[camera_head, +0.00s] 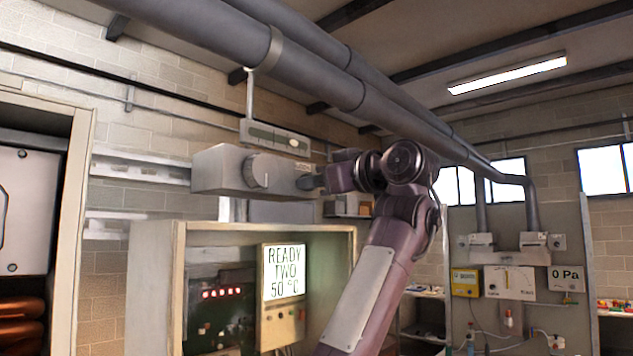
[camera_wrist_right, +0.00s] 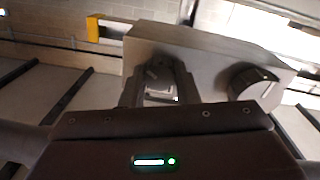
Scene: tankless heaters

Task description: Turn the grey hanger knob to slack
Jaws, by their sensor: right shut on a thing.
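A grey box (camera_head: 222,170) hangs below the large pipes. A large round grey knob (camera_head: 256,171) is on its front face; the same knob shows dark in the right wrist view (camera_wrist_right: 252,82). My right gripper (camera_head: 312,182) is at the right end of the box, apart from the large knob. In the right wrist view its two fingers (camera_wrist_right: 160,86) are closed around a small grey knob-like part (camera_wrist_right: 158,74) on the box face. The fingers partly hide this part, and its setting cannot be read. My left gripper is not in view.
A plate with a scale (camera_head: 275,136) hangs by a rod from the pipe (camera_head: 300,62) above the box. An open cabinet (camera_head: 170,290) with a lit "READY TWO 50 °C" display (camera_head: 284,271) stands below.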

